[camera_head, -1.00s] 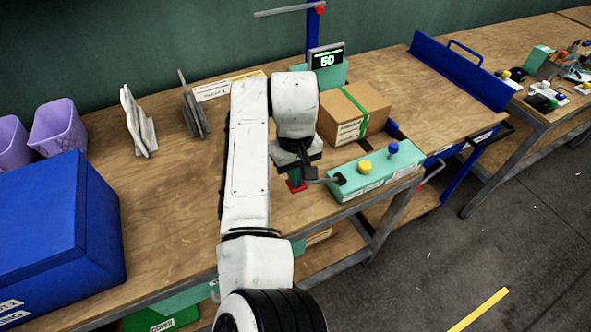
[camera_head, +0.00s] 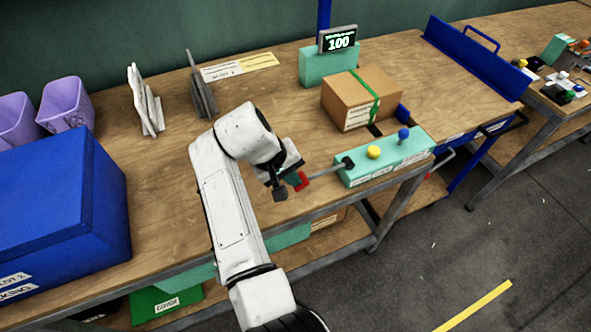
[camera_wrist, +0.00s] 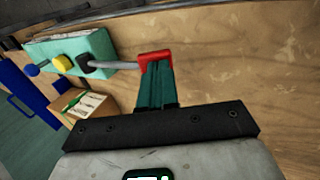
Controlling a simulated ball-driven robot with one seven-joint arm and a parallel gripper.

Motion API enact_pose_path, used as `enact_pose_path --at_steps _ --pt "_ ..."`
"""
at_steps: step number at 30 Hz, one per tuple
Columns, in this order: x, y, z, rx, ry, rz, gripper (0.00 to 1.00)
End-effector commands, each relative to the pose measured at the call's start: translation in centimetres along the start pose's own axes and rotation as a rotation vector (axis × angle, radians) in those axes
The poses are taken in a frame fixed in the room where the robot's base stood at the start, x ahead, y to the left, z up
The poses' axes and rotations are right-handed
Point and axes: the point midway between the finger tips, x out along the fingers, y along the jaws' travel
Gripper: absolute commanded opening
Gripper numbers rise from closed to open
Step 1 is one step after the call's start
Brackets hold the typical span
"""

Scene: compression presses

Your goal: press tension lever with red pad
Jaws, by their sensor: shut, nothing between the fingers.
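The tension lever (camera_head: 322,171) is a grey rod from a black pivot on the teal control box (camera_head: 385,164). Its red pad (camera_head: 302,181) sits at the rod's free end, off the box's left side. In the wrist view the red pad (camera_wrist: 154,57) lies at the tips of my teal fingers. My gripper (camera_head: 292,179) is shut with nothing between the fingers, right beside the pad and seemingly touching it. Exact contact is hard to tell. The display (camera_head: 338,40) reads 100.
A strapped cardboard box (camera_head: 360,98) stands behind the control box, which bears a yellow button (camera_head: 374,152) and a blue knob (camera_head: 403,133). Grey upright plates (camera_head: 202,88), purple bins (camera_head: 64,103) and a blue crate (camera_head: 60,220) stand left. The bench middle is mostly clear.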

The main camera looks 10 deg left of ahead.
Motion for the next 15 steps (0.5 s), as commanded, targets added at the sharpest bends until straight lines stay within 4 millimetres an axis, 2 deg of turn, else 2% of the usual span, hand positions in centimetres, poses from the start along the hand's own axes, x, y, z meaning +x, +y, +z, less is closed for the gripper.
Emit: enact_pose_path --at_steps 4,15 --pt "1.02 -0.54 0.08 -0.001 -0.003 0.053 0.00" --pt "1.57 -0.77 0.13 0.000 -0.004 0.086 0.00"
